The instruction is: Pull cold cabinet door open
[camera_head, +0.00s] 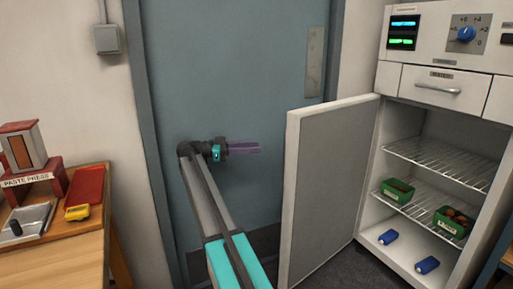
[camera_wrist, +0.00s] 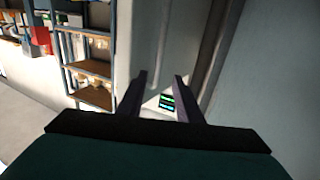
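The cold cabinet (camera_head: 437,122) stands at the right in the head view. Its white-framed grey door (camera_head: 328,185) is swung wide open, and the interior shows. My gripper (camera_head: 258,148) is left of the open door's free edge, apart from it in the picture and in front of a blue-grey room door. In the wrist view my gripper (camera_wrist: 160,78) has its two fingers apart with nothing held between them. The cabinet's lit display (camera_wrist: 166,102) shows beyond the fingers. The cabinet door's handle is not visible.
Wire shelves (camera_head: 440,162) in the cabinet hold green punnets (camera_head: 398,190); blue items (camera_head: 427,265) lie on its floor. A wooden bench (camera_head: 75,240) with a paste press (camera_head: 30,165) stands at the left. The blue-grey room door (camera_head: 230,80) is behind my arm.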

